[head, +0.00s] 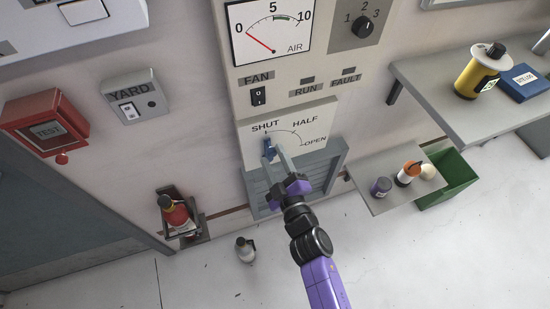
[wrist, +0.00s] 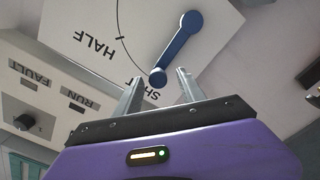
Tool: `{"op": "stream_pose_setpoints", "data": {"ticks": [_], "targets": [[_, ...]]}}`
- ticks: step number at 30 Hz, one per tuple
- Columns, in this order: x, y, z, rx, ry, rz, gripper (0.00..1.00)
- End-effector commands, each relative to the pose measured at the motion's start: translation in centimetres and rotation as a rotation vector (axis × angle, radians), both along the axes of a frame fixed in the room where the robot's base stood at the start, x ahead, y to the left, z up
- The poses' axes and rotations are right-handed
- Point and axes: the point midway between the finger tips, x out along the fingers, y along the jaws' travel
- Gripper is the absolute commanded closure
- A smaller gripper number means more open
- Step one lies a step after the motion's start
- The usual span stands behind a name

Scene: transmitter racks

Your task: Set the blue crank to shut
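The blue crank (head: 268,146) is on the white dial panel marked SHUT, HALF and OPEN. In the wrist view, the crank (wrist: 176,44) runs from its round hub to a knob at its free end, beside the partly hidden SHUT label. My gripper (head: 273,152) is at the crank in the head view, partly covering it. In the wrist view my gripper (wrist: 161,76) is open, with the knob showing between the two fingertips and a gap on each side. No contact is visible. Whether the fingers reach deep enough around the knob, I cannot tell.
Above the dial are a FAN switch (head: 258,96) and an AIR gauge (head: 268,36). A grey louvred box (head: 322,172) is below. To the right, a low shelf (head: 378,203) holds small containers, near a green bin (head: 455,178). A fire extinguisher (head: 175,213) hangs at left.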

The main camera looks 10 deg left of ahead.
Motion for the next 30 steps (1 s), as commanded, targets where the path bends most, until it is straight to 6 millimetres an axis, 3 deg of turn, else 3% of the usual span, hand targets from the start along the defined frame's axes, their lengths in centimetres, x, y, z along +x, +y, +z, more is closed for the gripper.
{"op": "stream_pose_setpoints", "data": {"ticks": [10, 24, 30], "targets": [[-0.3, -0.4, 0.0, 0.000, 0.002, -0.003, 0.53], [-5.8, -4.0, -0.1, 0.001, 0.002, -0.001, 0.53], [-6.5, -4.4, 0.0, 0.001, 0.001, -0.001, 0.53]]}}
